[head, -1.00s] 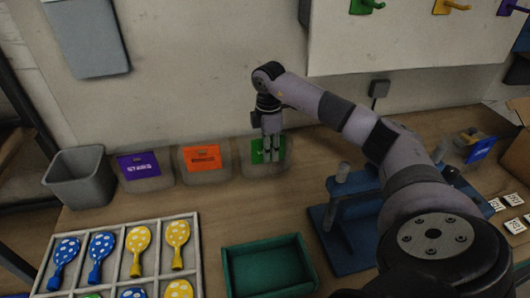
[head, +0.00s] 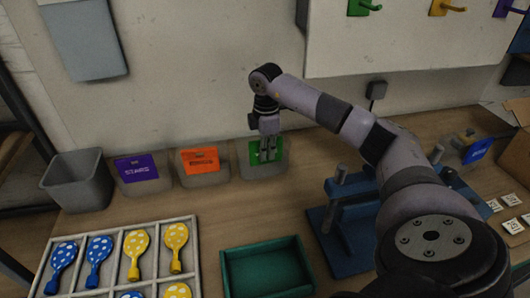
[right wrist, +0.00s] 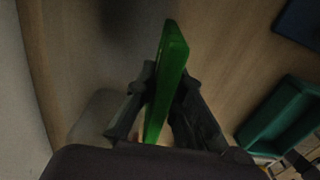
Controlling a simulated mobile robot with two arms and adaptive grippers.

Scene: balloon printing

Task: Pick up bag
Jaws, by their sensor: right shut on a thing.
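The bag with the green header (head: 280,153) stands upright at the right end of a row of bags near the wall. My right gripper (head: 267,157) reaches down over it from above and is shut on its green header. In the right wrist view the green header (right wrist: 170,60) runs edge-on between the two fingers of the right gripper (right wrist: 167,82). The fingers cover part of the header in the head view. My left gripper is not in view.
Bags with an orange header (head: 199,160) and a purple header (head: 137,167) stand left of it, then a grey bin (head: 78,180). In front are a balloon tray (head: 140,228), a green tray (head: 266,267) and a blue press (head: 345,225). Bare table lies between.

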